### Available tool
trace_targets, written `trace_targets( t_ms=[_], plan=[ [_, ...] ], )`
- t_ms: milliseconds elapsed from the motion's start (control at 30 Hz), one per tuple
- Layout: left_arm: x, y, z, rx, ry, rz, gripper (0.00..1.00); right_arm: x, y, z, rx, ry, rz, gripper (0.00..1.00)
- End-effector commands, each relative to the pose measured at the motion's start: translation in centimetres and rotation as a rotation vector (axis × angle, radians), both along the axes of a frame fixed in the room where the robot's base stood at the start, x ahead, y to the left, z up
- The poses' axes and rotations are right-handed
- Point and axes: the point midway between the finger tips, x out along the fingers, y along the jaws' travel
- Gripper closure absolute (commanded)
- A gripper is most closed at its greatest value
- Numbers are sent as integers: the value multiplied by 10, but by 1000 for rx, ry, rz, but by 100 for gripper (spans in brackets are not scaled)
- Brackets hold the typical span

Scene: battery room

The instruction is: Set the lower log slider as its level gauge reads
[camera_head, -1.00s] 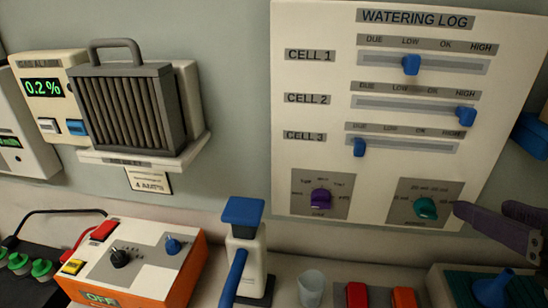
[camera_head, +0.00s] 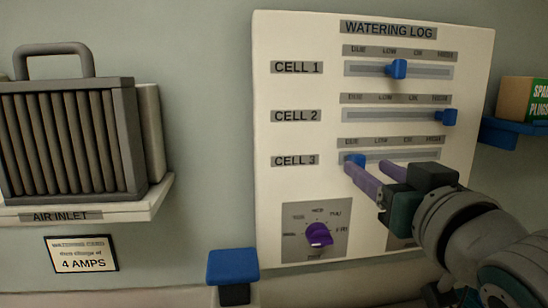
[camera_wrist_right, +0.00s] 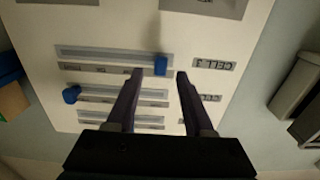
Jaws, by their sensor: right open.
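The white watering log board (camera_head: 265,190) has three horizontal sliders. The lowest, CELL 3, has a blue knob (camera_head: 355,159) at its DUE end. The CELL 1 knob (camera_head: 396,68) is near LOW and the CELL 2 knob (camera_head: 446,117) at HIGH. My right gripper (camera_head: 366,167) is open at the CELL 3 slider. In the right wrist view, which is upside down, the CELL 3 knob (camera_wrist_right: 160,65) lies between the fingertips (camera_wrist_right: 160,74), with gaps at both sides; contact cannot be told. I cannot make out a level gauge. My left gripper is out of view.
A purple dial (camera_head: 318,235) sits below the sliders; my right arm largely hides another dial plate beside it. A grey ribbed unit (camera_head: 70,140) on a shelf is left. A blue-topped post (camera_head: 232,266) stands below. A box (camera_head: 524,98) sits on a blue shelf right.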

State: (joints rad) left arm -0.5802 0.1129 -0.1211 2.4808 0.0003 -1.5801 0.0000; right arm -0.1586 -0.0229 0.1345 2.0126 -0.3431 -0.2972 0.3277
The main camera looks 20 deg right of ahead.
Motion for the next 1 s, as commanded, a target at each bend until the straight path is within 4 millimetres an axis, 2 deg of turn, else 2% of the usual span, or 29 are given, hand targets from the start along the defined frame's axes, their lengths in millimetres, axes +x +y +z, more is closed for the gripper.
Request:
trace_targets(
  t_ms=[100, 200, 500, 1000],
  plan=[
    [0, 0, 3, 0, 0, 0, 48, 14, -3, 0, -1, 0, 0, 48],
    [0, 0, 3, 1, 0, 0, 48, 21, -5, 0, -1, 1, 0, 48],
    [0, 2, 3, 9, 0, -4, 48, 23, -6, -1, 0, 1, 0, 48],
    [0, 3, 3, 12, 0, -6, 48, 23, -5, -1, 0, 1, 0, 100]
  ],
)
